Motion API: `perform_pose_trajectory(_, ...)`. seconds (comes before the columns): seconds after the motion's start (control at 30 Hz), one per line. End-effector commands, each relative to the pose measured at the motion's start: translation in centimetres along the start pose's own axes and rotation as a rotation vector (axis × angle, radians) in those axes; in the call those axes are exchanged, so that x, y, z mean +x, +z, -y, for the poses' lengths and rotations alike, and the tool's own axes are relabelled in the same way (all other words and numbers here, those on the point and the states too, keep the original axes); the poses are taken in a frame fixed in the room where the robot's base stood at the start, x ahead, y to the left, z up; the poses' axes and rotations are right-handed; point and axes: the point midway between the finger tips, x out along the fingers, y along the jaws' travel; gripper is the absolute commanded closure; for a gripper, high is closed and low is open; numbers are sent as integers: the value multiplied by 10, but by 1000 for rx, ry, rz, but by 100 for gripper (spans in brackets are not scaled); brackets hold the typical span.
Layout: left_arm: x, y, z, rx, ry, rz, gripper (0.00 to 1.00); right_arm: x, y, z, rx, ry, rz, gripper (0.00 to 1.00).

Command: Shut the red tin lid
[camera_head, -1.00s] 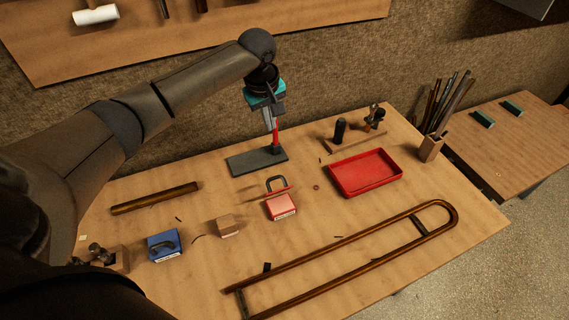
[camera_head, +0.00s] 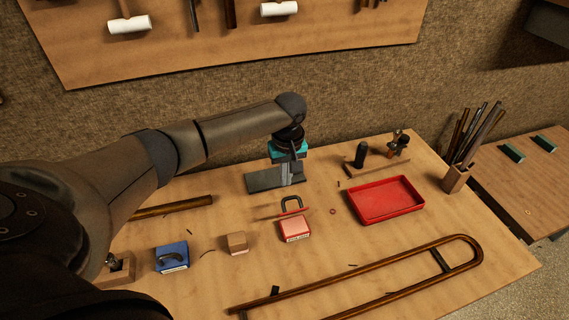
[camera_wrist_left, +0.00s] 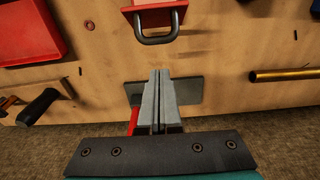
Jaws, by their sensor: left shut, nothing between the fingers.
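The red tin (camera_head: 295,229) stands mid-table with a pale label on its front. Its lid (camera_head: 283,214) shows as a thin edge at the back of the tin, raised, with a dark loop handle (camera_head: 291,203) behind it. In the left wrist view the loop handle (camera_wrist_left: 160,38) lies ahead of the fingertips, apart from them. My left gripper (camera_head: 291,182) is shut and empty, just behind the tin and in front of a grey plate (camera_head: 262,181). The left fingers (camera_wrist_left: 160,73) also show closed together in the wrist view. My right gripper is not in view.
A red tray (camera_head: 387,200) lies to the right of the tin. A wooden block (camera_head: 237,243) and a blue tin (camera_head: 172,257) stand to the left. A long brass slide (camera_head: 400,263) lies in front. A red upright piece (camera_wrist_left: 133,120) stands beside my left fingers.

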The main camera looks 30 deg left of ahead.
Motion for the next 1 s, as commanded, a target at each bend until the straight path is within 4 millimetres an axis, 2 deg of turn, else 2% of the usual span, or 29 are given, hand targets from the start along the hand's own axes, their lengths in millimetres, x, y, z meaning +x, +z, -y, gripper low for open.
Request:
perform_pose_trajectory(0.1,2,12,1,2,-1,0,100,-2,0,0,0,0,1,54)
perform_pose_trajectory(0.3,4,22,1,0,-1,-1,100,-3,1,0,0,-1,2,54)
perform_pose_trajectory(0.73,4,22,1,-1,-1,-3,100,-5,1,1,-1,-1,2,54)
perform_pose_trajectory(1.0,1,24,1,-2,-2,-32,100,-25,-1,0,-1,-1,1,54)
